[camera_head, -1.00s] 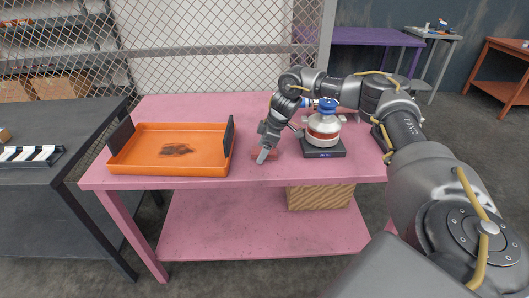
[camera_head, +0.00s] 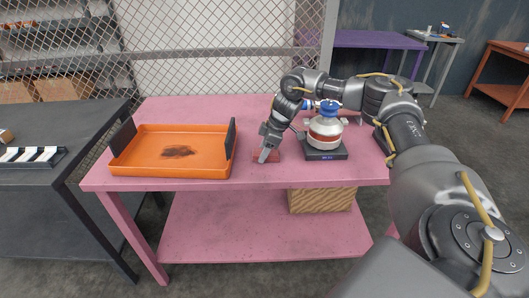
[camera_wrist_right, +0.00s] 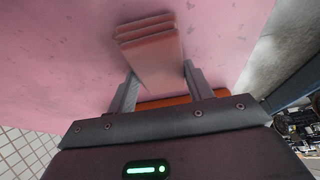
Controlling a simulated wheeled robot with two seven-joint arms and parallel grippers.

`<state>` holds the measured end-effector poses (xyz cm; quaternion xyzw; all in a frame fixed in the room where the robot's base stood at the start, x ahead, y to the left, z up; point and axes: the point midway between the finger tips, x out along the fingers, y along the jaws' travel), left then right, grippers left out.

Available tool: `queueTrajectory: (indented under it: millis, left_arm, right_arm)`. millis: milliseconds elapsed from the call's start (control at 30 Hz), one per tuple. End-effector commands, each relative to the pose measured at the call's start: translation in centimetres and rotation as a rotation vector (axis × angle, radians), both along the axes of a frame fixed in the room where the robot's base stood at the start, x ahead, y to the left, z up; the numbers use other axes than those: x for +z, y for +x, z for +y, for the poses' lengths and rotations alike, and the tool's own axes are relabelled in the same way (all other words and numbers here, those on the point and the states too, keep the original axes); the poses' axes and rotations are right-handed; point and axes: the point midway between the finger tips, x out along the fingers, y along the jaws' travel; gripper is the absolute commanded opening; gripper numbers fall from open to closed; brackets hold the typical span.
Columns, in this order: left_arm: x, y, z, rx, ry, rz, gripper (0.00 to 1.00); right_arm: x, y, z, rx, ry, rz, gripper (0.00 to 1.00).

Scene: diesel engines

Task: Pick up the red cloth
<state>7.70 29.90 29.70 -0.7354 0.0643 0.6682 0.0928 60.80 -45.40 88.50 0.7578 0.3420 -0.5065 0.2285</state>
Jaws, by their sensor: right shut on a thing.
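The red cloth (camera_head: 273,157) is a small folded piece at the front middle of the pink table. My right gripper (camera_head: 264,157) reaches down onto it from above and hides part of it in the head view. In the right wrist view the folded cloth (camera_wrist_right: 150,50) shows as stacked pinkish-red layers extending beyond the fingers. The right gripper (camera_wrist_right: 160,85) has one finger on each side of the cloth and is shut on it. I cannot tell whether the cloth is clear of the tabletop. My left gripper is not in view.
An orange tray (camera_head: 205,171) with a dark stain inside stands left of the cloth. A white and red container with a blue top (camera_head: 326,128) stands on a dark scale (camera_head: 325,155) close to the right. The pink tabletop (camera_head: 245,110) is clear behind.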

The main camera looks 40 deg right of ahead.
Motion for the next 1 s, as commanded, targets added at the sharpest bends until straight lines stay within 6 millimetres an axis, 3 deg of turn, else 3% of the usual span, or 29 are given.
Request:
queueTrajectory:
  millis: [67,233,500,800,1000]
  left_arm:
    - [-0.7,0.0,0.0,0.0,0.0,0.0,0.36]
    - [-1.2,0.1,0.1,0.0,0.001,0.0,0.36]
    - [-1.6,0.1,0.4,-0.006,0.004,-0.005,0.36]
    - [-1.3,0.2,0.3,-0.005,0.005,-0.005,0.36]
    - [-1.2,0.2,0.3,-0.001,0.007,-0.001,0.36]
  right_arm:
    - [0.1,0.0,0.0,0.001,0.0,-0.002,0.29]
    - [3.5,0.2,0.1,0.0,0.002,-0.008,0.29]
    - [9.7,-4.5,3.5,0.007,-0.002,-0.005,0.29]
    - [12.2,-9.2,7.1,0.004,-0.001,-0.003,0.29]
    - [13.0,-10.6,8.4,0.001,0.0,-0.002,0.29]
